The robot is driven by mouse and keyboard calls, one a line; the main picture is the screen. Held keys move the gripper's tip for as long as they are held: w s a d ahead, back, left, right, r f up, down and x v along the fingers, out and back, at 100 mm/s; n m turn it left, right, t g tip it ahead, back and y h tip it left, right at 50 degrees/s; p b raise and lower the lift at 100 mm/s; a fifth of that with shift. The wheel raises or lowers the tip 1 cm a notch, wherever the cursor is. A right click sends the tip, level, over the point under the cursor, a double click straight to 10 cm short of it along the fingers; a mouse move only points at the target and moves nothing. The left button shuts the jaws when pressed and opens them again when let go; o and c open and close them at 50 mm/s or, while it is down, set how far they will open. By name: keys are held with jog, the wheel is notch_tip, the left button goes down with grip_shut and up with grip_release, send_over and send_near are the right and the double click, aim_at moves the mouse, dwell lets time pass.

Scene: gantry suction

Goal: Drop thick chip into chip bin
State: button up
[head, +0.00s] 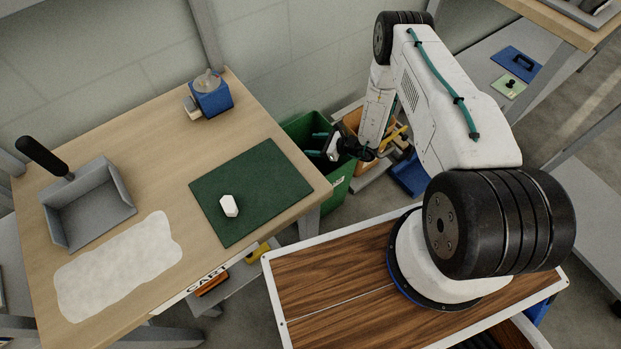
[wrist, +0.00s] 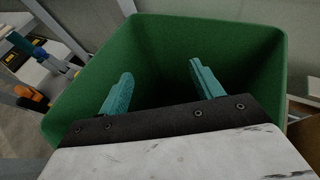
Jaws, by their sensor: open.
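The chip bin looks to be the deep green bin (head: 340,190) on the floor beyond the table's right end; its walls also fill much of the wrist view (wrist: 262,60). My gripper (head: 316,144) is over the bin's mouth. In the wrist view its two teal fingers (wrist: 160,72) are apart with nothing between them. The inside of the bin is dark, and I cannot make out a chip in it. A small pale patch shows beside the jaws in the head view; I cannot tell what it is. A white block (head: 229,206) lies on the green mat (head: 265,178).
The wooden table (head: 150,140) holds a grey dustpan (head: 90,205) with a black handle, a white cloth-like sheet (head: 120,265) and a blue device (head: 210,97). An orange bin (head: 353,123) and a blue bin (head: 410,178) stand near the green one.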

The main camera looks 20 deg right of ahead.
jog(key=v, duration=0.7)
jog(key=shift+d, duration=0.1)
